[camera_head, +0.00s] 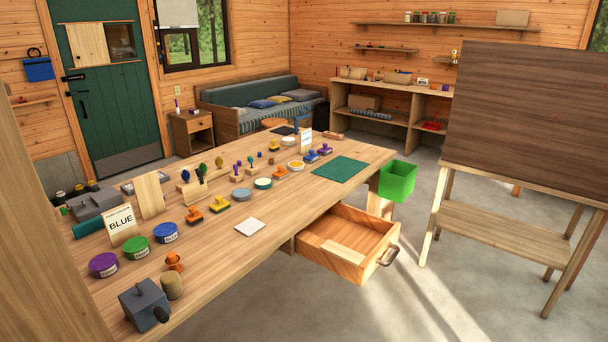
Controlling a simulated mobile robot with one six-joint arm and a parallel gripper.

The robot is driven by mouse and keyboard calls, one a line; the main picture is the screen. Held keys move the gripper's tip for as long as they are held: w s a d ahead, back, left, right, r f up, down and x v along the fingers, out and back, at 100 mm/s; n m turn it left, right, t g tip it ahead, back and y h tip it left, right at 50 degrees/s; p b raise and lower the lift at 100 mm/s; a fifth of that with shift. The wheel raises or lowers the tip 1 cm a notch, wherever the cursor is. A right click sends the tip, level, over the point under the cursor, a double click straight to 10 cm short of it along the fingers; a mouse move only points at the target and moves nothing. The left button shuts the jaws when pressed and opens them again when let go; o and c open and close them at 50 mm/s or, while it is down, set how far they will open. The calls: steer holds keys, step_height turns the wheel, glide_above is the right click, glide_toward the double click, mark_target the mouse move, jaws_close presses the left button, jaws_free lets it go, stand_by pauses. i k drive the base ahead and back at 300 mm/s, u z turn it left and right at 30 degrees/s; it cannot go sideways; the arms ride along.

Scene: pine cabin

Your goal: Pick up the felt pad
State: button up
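A small, flat, pale square (250,228), which looks like the felt pad, lies on the bare front part of the long wooden table (210,262). It lies flat near the table's front edge, with nothing on top of it. A larger flat green mat (341,169) lies farther back near the right end of the table; I cannot tell for certain from its look whether it is felt too. My gripper is not in view.
A grey box with a dark knob (145,305) stands at the near end. An open drawer (345,248) juts out in front; a green bin (397,181) is at the right end.

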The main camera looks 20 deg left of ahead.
mark_target(280, 174)
steer(key=z, duration=0.25)
steer(key=i, duration=2.85)
steer(key=u, duration=1.15)
